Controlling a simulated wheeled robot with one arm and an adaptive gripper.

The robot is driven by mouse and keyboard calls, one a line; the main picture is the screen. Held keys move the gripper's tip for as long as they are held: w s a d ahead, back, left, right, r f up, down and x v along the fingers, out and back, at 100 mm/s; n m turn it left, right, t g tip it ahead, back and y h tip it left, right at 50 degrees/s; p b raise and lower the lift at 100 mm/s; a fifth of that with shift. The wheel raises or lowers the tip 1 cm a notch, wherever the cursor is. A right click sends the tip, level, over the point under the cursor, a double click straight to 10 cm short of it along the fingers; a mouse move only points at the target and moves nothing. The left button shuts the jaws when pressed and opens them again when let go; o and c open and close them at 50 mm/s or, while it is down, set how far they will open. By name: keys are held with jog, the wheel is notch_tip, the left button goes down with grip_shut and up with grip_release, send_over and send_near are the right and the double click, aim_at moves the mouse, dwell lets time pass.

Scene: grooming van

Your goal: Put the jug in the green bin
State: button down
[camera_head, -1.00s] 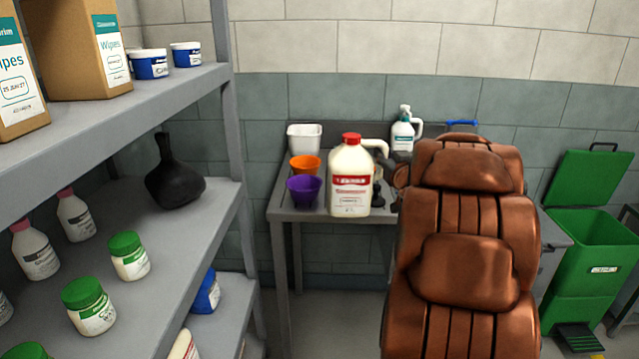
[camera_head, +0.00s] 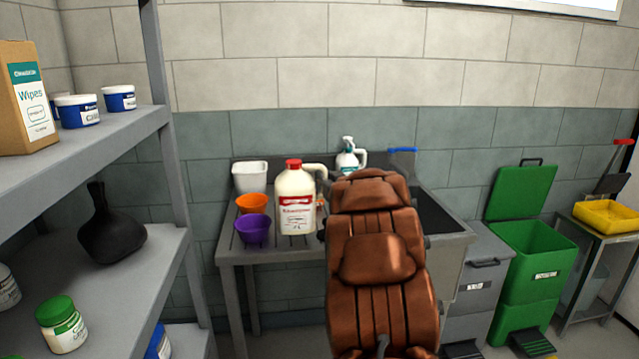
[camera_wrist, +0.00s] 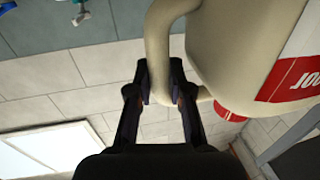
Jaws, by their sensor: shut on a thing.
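The jug (camera_head: 296,203) is cream-white with a red cap and a red-banded label. It is upright, in front of the grey table in the head view, with its handle to the right. Whether its base touches the table cannot be told. In the wrist view the jug (camera_wrist: 235,50) fills the upper right, and my gripper (camera_wrist: 160,84) is shut on its handle. In the head view my gripper is mostly hidden right of the jug. The green bin (camera_head: 541,270) stands on the floor at the right, its lid (camera_head: 521,192) raised and its top open.
The grey table (camera_head: 285,257) holds a purple bowl (camera_head: 253,230), an orange bowl (camera_head: 251,203), a white tub (camera_head: 250,176) and a pump bottle (camera_head: 347,160). A grey bin (camera_head: 483,275) stands left of the green one. A cart with a yellow tray (camera_head: 606,217) is right. Shelving (camera_head: 172,115) blocks the left.

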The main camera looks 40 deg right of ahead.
jog(key=w+d+f, duration=0.2)
jog(key=w+f, duration=0.2)
jog(key=shift+w+d+p, duration=0.15)
jog(key=shift+p, duration=0.25)
jog(key=shift+f, duration=0.1)
dwell(0.3)
jog(key=c, duration=1.1)
grip_release()
jog(key=shift+b+v, duration=0.75)
jog(key=shift+v, duration=5.25)
